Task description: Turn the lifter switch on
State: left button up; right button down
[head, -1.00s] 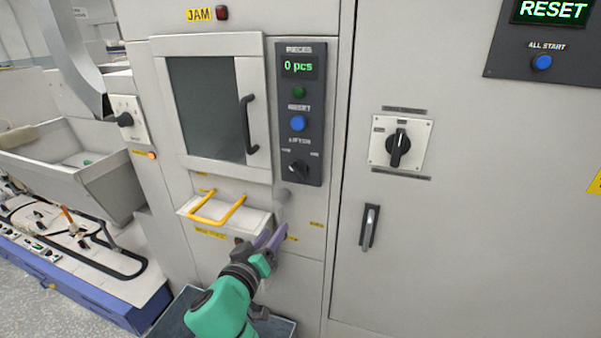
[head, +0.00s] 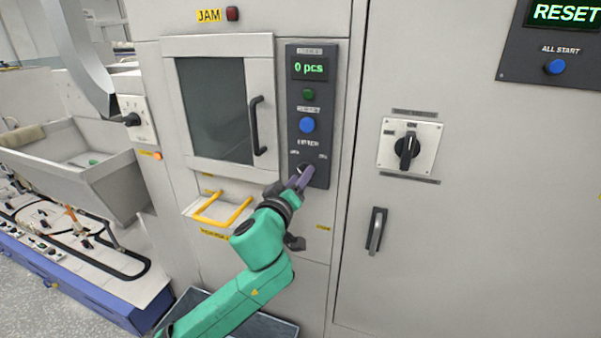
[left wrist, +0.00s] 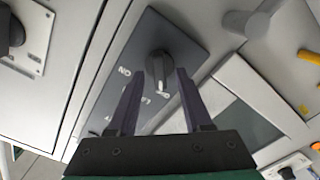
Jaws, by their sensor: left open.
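The lifter switch is a black rotary knob (head: 305,168) at the bottom of the dark control panel, mostly hidden behind my fingers in the head view. In the left wrist view the knob (left wrist: 158,64) shows clearly, with a pale mark on it and an "ON" label to its left. My left gripper (head: 299,181) is raised to the panel's lower end. It is open, and in the left wrist view its two purple fingers (left wrist: 159,74) stand on either side of the knob. I cannot tell whether they touch it. My right gripper is not in view.
Above the lifter switch are a blue button (head: 307,125), a green button (head: 309,95) and a "0 pcs" display (head: 310,68). A window door with a black handle (head: 258,126) is left of the panel, and a yellow handle (head: 222,212) lies below it. Another rotary switch (head: 407,147) is at right.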

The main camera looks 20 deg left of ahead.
pick_arm(q)
jog(key=shift+w, duration=0.35)
jog(key=shift+s, duration=0.1)
grip_shut()
jog(key=shift+m, duration=0.3)
jog(key=shift+d+m+p, duration=0.15)
jog(key=shift+m+p, duration=0.7)
jog(key=shift+m, duration=2.95)
jog(key=shift+d+m+p, duration=0.1)
jog(key=shift+m+p, duration=0.75)
jog(key=shift+m, duration=2.95)
grip_release()
